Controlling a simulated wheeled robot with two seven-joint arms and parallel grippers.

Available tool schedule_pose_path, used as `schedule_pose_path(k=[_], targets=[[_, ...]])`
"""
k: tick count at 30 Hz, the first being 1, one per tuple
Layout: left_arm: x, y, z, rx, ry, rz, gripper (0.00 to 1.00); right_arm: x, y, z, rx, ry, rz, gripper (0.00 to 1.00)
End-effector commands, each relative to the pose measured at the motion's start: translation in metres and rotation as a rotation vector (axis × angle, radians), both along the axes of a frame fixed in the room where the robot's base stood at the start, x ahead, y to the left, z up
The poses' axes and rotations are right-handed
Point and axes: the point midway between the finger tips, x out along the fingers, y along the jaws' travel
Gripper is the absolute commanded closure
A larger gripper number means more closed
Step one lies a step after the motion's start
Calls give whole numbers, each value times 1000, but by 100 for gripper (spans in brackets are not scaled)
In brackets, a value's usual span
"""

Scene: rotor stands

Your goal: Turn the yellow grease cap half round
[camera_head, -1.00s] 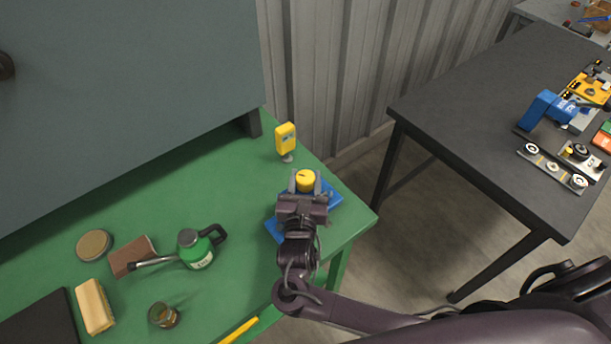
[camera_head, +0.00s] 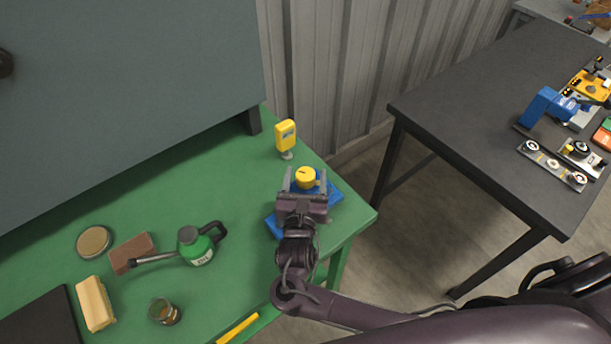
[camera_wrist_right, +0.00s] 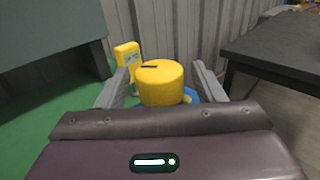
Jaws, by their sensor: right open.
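The yellow grease cap (camera_head: 306,177) sits on a blue base (camera_head: 334,196) near the right corner of the green table. It is a short yellow cylinder with a dark mark on its top. In the right wrist view the cap (camera_wrist_right: 160,84) stands between the two fingers. My right gripper (camera_head: 305,177) is open, with a finger on either side of the cap and a visible gap at each side. In the wrist view the right gripper (camera_wrist_right: 163,82) hides the lower part of the cap and most of the base. My left gripper is not in view.
A yellow gauge-like device (camera_head: 285,137) stands just behind the cap. A green oil can (camera_head: 195,246), a brown block (camera_head: 132,253), a tan block (camera_head: 95,304), a jar (camera_head: 163,311) and a round tin (camera_head: 93,242) lie to the left. A dark table (camera_head: 470,130) stands at right.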

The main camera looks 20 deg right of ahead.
Motion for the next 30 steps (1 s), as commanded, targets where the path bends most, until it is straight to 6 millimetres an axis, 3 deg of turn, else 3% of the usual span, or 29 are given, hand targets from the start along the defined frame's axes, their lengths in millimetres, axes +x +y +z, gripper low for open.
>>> schedule_pose_path(k=[8, 13, 26, 30], targets=[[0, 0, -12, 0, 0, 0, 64, -43, 19, -3, 3, 3, 1, 38], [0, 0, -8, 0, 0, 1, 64, -61, 27, 0, 1, 1, 2, 38], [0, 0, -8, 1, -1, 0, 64, -66, 29, -1, 15, -1, 2, 37], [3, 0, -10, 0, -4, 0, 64, -61, 25, -10, 190, -10, 18, 37]])
